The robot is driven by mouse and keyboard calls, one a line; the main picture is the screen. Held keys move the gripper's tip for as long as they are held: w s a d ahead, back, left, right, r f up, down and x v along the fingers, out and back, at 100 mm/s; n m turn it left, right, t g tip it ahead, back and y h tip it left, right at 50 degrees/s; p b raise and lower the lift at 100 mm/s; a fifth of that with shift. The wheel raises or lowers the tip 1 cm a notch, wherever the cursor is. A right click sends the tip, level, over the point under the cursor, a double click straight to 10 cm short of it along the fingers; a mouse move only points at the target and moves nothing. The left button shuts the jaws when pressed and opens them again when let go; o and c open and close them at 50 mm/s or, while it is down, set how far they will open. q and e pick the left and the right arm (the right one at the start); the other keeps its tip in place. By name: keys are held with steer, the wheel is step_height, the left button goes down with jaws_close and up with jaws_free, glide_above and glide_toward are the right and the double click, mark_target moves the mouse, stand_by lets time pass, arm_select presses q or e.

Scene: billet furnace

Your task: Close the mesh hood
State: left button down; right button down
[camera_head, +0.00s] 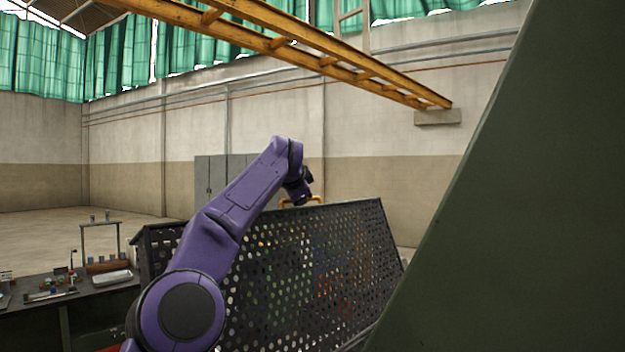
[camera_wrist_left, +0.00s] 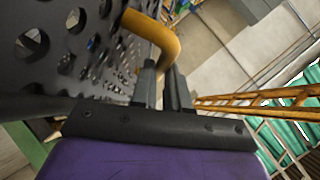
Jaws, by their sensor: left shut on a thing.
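The mesh hood (camera_head: 305,265) is a dark perforated panel, standing tilted in the lower middle of the head view. Its yellow handle (camera_head: 301,201) is at its top edge. In the left wrist view the handle (camera_wrist_left: 158,40) is a thick yellow bar curving from the perforated panel (camera_wrist_left: 60,45) down between my fingers. My left gripper (camera_wrist_left: 163,88) is shut on this handle. In the head view my purple left arm reaches across the hood, and the gripper (camera_head: 303,194) is small and dark beside the handle. My right gripper is not in view.
A dark green slanted surface (camera_head: 530,220) fills the right side of the head view, close by. A workbench (camera_head: 70,290) with a tray (camera_head: 112,278) and small items stands at the left. Grey cabinets (camera_head: 215,180) stand by the back wall. Open floor lies at far left.

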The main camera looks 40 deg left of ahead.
arm_select(q)
steer(key=shift+s+a+r, duration=0.1)
steer(key=shift+a, duration=0.85)
steer(key=c, duration=1.4)
jaws_free()
steer(key=shift+o, duration=1.4)
steer(key=shift+w+a+f, duration=0.15)
steer(key=shift+w+f, duration=0.05)
steer(key=shift+w+a+f, duration=0.1)
steer(key=shift+a+f, duration=0.05)
steer(key=shift+f, duration=0.15)
